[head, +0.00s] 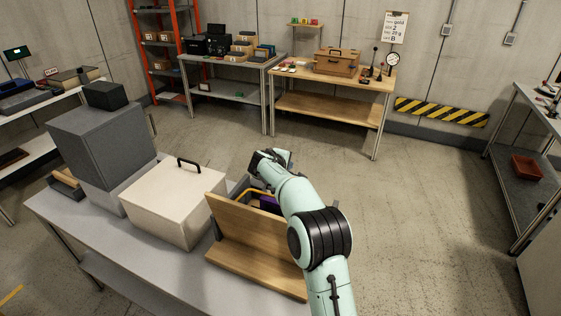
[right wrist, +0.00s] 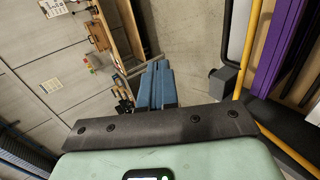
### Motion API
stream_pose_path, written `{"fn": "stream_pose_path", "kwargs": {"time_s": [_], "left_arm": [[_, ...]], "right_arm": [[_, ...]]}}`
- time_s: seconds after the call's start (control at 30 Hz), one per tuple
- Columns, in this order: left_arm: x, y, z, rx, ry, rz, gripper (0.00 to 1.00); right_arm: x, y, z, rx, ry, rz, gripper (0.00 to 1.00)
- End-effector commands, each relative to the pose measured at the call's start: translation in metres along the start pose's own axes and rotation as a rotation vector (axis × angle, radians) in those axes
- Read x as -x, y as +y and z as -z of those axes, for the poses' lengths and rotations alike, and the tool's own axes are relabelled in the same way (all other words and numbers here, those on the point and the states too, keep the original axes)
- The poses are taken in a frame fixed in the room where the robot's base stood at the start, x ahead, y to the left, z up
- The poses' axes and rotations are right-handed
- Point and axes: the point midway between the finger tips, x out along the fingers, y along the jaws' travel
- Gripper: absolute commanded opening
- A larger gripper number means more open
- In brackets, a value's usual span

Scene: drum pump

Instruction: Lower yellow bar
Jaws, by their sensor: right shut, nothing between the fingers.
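The yellow bar (right wrist: 249,45) runs along the right side of the right wrist view and bends near a small grey block. In the head view only a short piece of the yellow bar (head: 258,191) shows, between a wooden board and my right arm. My right gripper (head: 270,157) is above the far side of the near table. Its blue fingers (right wrist: 157,85) are shut and empty, to the left of the bar and apart from it in the wrist view. The rest of the bar is hidden in the head view by my arm and the board. My left gripper is not in view.
A purple ribbed thing (right wrist: 283,48) lies beside the bar. The upright wooden board (head: 250,228), a cream box with a black handle (head: 170,205) and a grey box (head: 103,140) stand on the near table (head: 150,268). The floor beyond is clear.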

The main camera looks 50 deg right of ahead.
Motion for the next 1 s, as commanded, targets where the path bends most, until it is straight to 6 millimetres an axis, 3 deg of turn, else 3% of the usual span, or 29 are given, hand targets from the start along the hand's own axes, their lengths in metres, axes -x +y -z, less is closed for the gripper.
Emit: {"fn": "stream_pose_path", "kwargs": {"time_s": [0.2, 0.4, 0.7, 1.0], "left_arm": [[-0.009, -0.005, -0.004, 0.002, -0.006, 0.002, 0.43], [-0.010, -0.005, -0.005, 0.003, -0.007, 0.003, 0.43], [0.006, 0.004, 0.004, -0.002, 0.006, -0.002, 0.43], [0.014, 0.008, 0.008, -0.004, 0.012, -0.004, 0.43]], "right_arm": [[-0.043, -0.023, -0.001, 0.005, -0.004, 0.001, 0.00], [-0.071, -0.044, 0.001, 0.005, -0.002, 0.001, 0.00], [-0.096, -0.068, 0.000, -0.003, -0.001, 0.051, 0.00], [-0.105, -0.083, 0.001, -0.001, 0.000, 0.125, 0.00]]}}
